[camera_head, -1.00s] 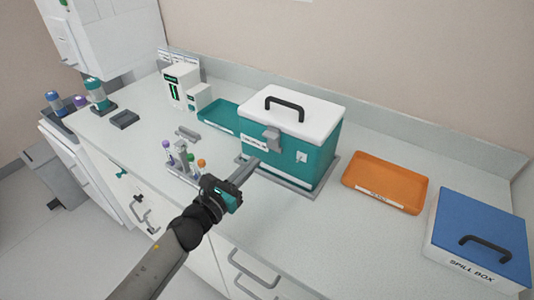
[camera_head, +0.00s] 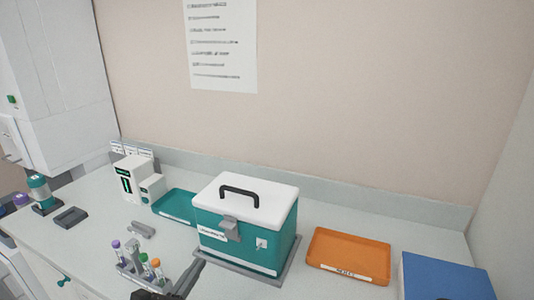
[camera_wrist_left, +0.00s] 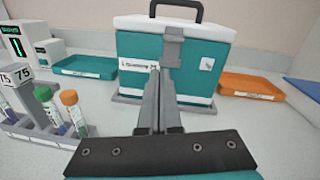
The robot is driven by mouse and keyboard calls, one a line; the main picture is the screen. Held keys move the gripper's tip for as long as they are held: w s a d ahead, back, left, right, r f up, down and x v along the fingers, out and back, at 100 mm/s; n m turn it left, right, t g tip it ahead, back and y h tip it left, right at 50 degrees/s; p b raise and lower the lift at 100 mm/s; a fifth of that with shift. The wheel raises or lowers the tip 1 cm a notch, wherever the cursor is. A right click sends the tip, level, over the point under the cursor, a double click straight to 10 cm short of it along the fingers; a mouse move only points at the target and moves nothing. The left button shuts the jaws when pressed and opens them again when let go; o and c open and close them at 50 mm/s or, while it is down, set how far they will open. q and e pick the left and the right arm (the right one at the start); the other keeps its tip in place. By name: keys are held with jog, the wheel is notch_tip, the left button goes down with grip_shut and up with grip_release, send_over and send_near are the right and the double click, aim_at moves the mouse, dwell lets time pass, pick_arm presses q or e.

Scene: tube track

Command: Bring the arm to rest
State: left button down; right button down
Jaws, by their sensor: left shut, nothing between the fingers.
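My left gripper (camera_head: 183,282) is at the bottom edge of the head view, over the counter in front of a teal cool box (camera_head: 237,247) with a white lid and black handle. The lid is closed, with a grey latch (camera_head: 230,230) on its front. In the left wrist view the gripper's two fingers (camera_wrist_left: 160,85) are together with nothing between them, pointing at the box front. Whether they touch the box I cannot tell. My right gripper is not in view.
A rack of capped tubes (camera_head: 137,263) stands just left of my gripper. A teal tray (camera_head: 176,205) and white devices (camera_head: 133,178) are behind. An orange tray (camera_head: 348,255) and blue-lidded box (camera_head: 445,277) stand to the right. Clear counter lies between the cool box and orange tray.

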pick_arm(q)
jog(key=s+a+f+n+g+y, duration=0.3)
jog(key=s+n+y, duration=0.15)
jog(key=n, duration=0.75)
jog(key=s+a+f+n+g+y, duration=0.25)
jog(key=s+n, duration=0.25)
jog(key=n, duration=0.6)
jog(key=s+d+f+n+g+h, duration=0.1)
jog(key=s+d+f+n+g, duration=0.2)
jog(key=s+n, duration=0.4)
jog(key=s+d+n+g+h, duration=0.2)
jog(key=s+d+n+g, duration=0.25)
jog(key=s, duration=0.35)
notch_tip(320, 180, down, 25)
jog(key=s+g+b, duration=0.2)
jog(key=b, duration=0.2)
jog(key=s+a+f+g+b, duration=0.1)
jog(key=s+a+f+b, duration=0.2)
jog(key=s+f, duration=1.2)
jog(key=shift+s+a+f+y+b, duration=0.25)
jog(key=shift+f+b, duration=0.35)
jog(key=shift+f, duration=1.6)
